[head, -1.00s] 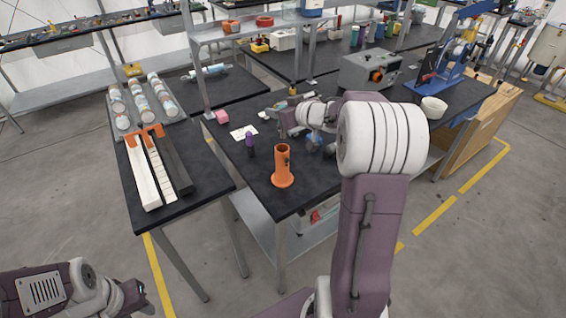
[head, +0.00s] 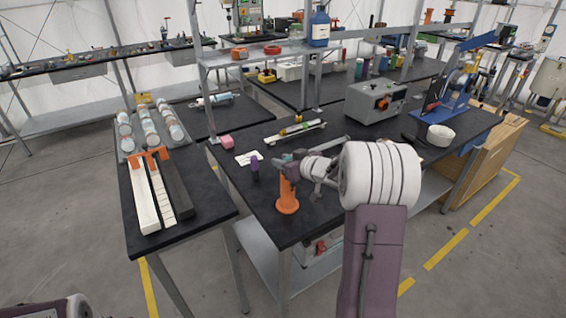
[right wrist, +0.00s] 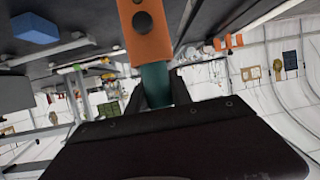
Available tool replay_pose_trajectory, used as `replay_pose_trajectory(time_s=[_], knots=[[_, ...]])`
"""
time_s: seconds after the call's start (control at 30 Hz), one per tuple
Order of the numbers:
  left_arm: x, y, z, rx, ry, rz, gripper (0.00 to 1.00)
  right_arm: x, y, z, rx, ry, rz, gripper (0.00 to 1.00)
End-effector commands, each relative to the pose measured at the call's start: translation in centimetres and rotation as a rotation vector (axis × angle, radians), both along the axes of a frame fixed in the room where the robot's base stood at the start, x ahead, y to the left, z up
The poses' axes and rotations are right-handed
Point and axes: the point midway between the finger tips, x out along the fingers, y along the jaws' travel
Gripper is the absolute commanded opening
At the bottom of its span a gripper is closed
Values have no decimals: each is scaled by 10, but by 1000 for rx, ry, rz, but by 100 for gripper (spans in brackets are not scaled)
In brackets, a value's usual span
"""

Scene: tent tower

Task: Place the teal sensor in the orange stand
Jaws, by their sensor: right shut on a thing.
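The orange stand (head: 287,203) is an upright tube with a round foot, on the dark bench near its front left edge. My right gripper (head: 288,168) is at the top of the stand, shut on the teal sensor. In the right wrist view the teal sensor (right wrist: 155,86) is a cylinder between the dark fingers. There its far end meets the orange stand (right wrist: 145,30), lined up with it. I cannot tell how deep the sensor sits in the tube. The gripper hides much of the sensor and the stand's mouth in the head view. My left gripper is out of view.
A grey instrument (head: 375,100) and a white bowl (head: 440,135) stand farther right. The bench front is clear.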

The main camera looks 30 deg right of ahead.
Motion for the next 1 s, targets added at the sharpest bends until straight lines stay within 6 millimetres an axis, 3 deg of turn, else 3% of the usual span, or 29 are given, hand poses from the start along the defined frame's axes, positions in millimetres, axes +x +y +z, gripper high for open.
replay_pose_trajectory(time_s=[0.07,0.1,0.17,0.2,0.57,1.0], knots=[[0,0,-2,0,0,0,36,0,0,-3,1,0,0,0],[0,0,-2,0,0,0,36,0,0,-4,1,0,0,29],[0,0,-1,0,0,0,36,0,0,-3,0,0,0,46],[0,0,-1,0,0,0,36,0,0,-3,1,0,0,48],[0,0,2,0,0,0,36,-4,-1,4,0,0,-2,48],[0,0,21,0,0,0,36,-97,-16,43,0,0,-4,48]])
